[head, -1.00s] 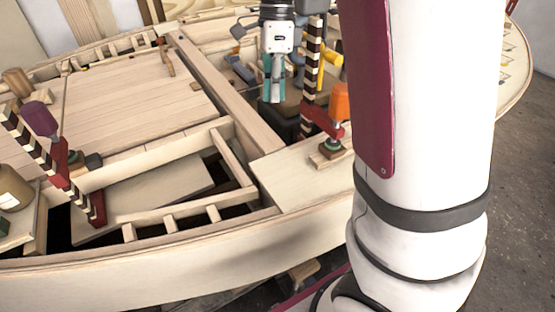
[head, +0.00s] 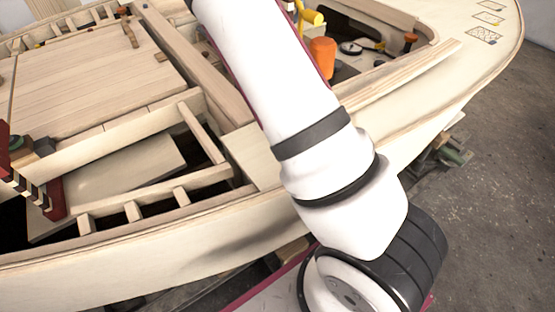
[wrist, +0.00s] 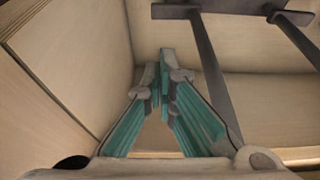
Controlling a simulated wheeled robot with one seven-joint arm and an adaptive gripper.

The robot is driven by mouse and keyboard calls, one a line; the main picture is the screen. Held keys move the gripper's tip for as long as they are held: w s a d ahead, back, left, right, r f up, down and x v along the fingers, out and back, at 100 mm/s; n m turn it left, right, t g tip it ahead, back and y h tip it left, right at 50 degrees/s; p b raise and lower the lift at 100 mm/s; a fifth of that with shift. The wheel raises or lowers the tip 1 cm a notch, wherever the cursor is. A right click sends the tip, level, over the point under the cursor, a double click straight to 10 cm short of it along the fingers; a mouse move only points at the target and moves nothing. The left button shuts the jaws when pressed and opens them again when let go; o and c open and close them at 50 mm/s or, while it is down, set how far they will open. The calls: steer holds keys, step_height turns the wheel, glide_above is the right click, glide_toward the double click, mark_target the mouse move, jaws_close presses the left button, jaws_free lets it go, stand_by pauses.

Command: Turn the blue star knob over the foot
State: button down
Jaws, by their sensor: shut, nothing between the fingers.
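I cannot make out a blue star knob in either current view. My gripper (wrist: 165,72) shows in the wrist view with teal pads; its fingers meet at the tips and hold nothing. It points into a pale plywood-walled space. A dark metal bar (wrist: 211,75) runs down just right of the fingers, joined to a dark crossbar (wrist: 178,12) at the top; I cannot tell whether this belongs to the foot. In the head view the gripper is beyond the top edge and only my arm shows.
Plywood walls (wrist: 75,75) stand close on the wrist view's left. The head view shows the hull's side (head: 150,247), an orange handle (head: 322,58) beside my arm, a yellow part (head: 312,17), and a red clamp (head: 52,198) at left. Grey floor (head: 500,170) is clear at right.

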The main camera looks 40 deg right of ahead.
steer(key=b+x, duration=0.5)
steer(key=x, duration=1)
steer(key=shift+s+f, duration=0.2)
steer(key=shift+f, duration=0.1)
steer(key=shift+w, duration=0.1)
